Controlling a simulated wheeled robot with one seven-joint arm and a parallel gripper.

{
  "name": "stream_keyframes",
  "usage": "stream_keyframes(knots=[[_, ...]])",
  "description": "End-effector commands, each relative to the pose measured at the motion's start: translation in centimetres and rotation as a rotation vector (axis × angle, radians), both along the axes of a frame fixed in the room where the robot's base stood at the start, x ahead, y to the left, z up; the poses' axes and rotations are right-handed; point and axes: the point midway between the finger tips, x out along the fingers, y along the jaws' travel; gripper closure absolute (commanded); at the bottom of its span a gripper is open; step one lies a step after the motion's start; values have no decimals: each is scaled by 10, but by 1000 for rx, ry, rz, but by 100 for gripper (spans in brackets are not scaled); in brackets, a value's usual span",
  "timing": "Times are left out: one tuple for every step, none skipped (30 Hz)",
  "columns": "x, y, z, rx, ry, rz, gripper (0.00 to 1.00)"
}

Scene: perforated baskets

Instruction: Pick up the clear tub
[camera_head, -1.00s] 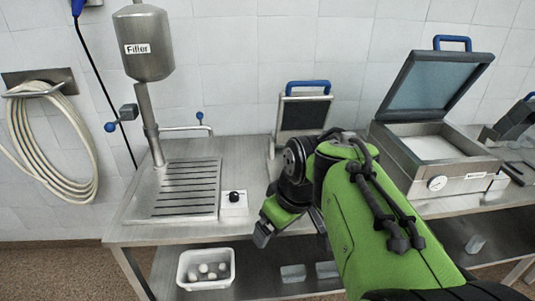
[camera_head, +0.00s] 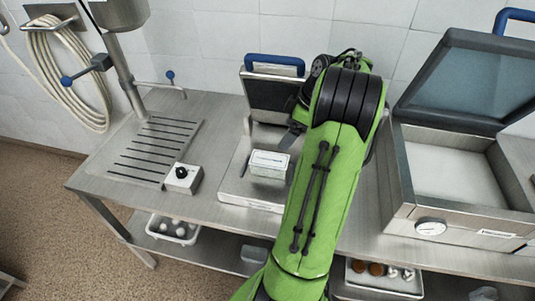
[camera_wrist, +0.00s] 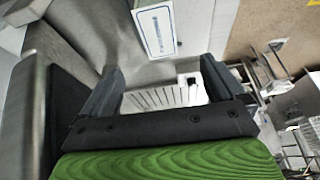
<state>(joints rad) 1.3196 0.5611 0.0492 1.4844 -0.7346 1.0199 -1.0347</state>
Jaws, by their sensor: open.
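A small pale see-through tub (camera_head: 268,165) with a white label on top sits on the flat metal base of the blue-handled device on the bench. In the wrist view, a labelled box that looks like this tub (camera_wrist: 157,30) shows at the top, beyond the fingertips. My gripper (camera_wrist: 160,72) is open, with nothing between its fingers. In the head view, my gripper is mostly hidden behind my green arm, with a dark part just right of and above the tub. I cannot tell whether a finger touches it.
The blue-handled device (camera_head: 273,86) stands upright behind the tub. A box with a raised lid (camera_head: 455,165) stands to the right. A slatted drain (camera_head: 155,150) and a knob box (camera_head: 183,178) are to the left. Bins and another clear tub (camera_head: 254,255) are on the lower shelf.

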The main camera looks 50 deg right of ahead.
Motion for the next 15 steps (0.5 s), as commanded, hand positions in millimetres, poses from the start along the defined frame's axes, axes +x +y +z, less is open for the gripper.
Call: stream_keyframes(knots=[[-3,-4,-1,1,-3,1,4],[-4,-5,-2,1,-4,4,4],[-4,-6,-3,1,-6,6,4],[-4,-6,-5,2,-6,7,4],[-3,-5,-8,2,-6,8,4],[-1,-4,-15,3,-6,8,4],[2,-2,-22,5,-5,10,4],[5,-1,-29,5,-5,10,4],[8,1,-39,7,-5,9,4],[11,2,-47,6,-5,9,4],[14,4,-54,6,-4,9,4],[17,5,-63,6,-3,8,4],[20,6,-70,5,-5,9,4],[22,7,-76,6,-3,7,4],[25,9,-84,5,-3,8,4]])
